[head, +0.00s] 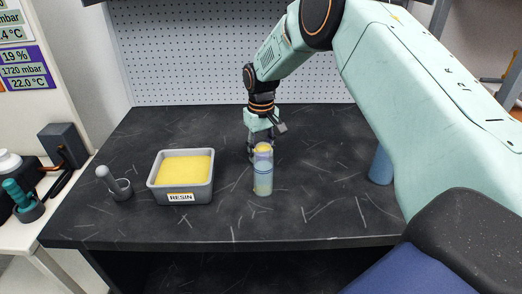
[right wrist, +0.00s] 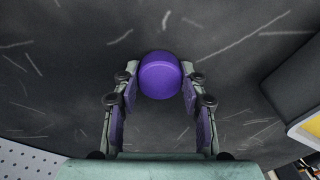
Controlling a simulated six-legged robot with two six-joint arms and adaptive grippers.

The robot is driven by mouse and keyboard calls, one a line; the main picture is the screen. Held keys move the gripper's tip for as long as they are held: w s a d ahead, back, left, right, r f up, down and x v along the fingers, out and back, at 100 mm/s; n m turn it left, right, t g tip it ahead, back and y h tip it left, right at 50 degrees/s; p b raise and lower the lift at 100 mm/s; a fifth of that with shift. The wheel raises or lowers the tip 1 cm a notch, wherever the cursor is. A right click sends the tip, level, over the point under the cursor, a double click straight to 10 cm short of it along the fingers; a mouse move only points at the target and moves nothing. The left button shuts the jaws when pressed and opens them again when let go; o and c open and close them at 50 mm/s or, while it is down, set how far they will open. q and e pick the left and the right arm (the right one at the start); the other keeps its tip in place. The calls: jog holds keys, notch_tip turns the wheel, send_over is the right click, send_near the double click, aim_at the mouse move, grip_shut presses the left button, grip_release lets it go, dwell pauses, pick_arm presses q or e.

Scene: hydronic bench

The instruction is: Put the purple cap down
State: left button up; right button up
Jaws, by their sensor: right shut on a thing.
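The purple cap (right wrist: 160,75) is between the fingertips of my right gripper (right wrist: 158,80), which is shut on it in the right wrist view. In the head view the right gripper (head: 259,150) points down over the bench, just behind a clear column (head: 263,182). The cap is mostly hidden there; a faint purple tint shows at the column's upper part. I cannot tell whether the cap touches the bench top. My left gripper is not in view.
A grey resin tray (head: 182,199) with yellow contents stands left of the column; its edge also shows in the right wrist view (right wrist: 292,108). A small grey cup with a rounded piece (head: 121,189) is farther left. A blue cylinder (head: 381,166) stands at right. The dark bench between is clear.

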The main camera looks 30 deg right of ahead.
jog(key=shift+f, duration=0.25)
jog(key=o, duration=0.9)
jog(key=shift+w+f, duration=0.1)
jog(key=shift+w, duration=0.05)
jog(key=shift+o, duration=0.7)
jog(key=shift+w+d+f, duration=0.1)
jog(key=shift+o, duration=1.1)
jog(key=shift+s+r, duration=0.25)
jog(key=shift+w+r, duration=0.15)
jog(key=shift+w, duration=0.05)
notch_tip(320, 180, up, 12)
jog(key=p, duration=0.1)
jog(key=shift+s+p, duration=0.15)
jog(key=shift+p, duration=0.15)
